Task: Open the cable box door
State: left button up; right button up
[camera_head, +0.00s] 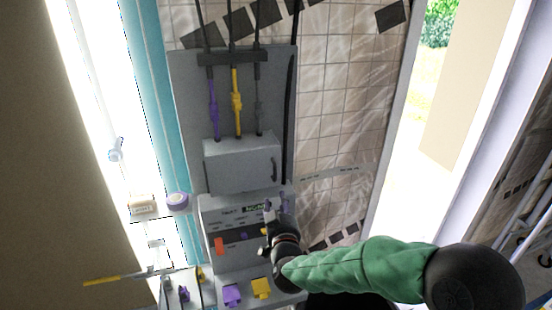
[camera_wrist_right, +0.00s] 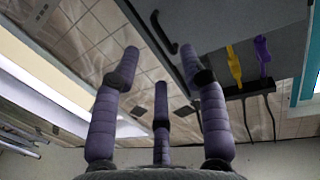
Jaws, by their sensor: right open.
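The grey cable box (camera_head: 238,165) is on the upright panel in the head view, below the purple and yellow cables. Its door looks shut. A dark curved handle (camera_head: 274,169) is at the door's right side. My right gripper (camera_head: 277,206) is below and close to the handle, apart from it. In the right wrist view its three purple fingers (camera_wrist_right: 150,85) are spread and empty. A dark curved bar (camera_wrist_right: 163,32) shows beyond them; I cannot tell whether it is the handle. My left gripper is not in view.
A grey control unit (camera_head: 225,215) with coloured parts is below the box. Purple (camera_head: 213,105) and yellow (camera_head: 236,95) cables hang above it. A purple block (camera_head: 231,295) and a yellow block (camera_head: 262,288) are low down. A tiled wall (camera_head: 340,110) is at the right.

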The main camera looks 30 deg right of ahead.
jog(key=w+d+r+p, duration=0.2)
jog(key=w+d, duration=0.3)
jog(key=w, duration=0.4)
jog(key=shift+w+d+r+h, duration=0.15)
jog(key=shift+w+h, duration=0.15)
jog(key=shift+h, duration=0.1)
grip_shut()
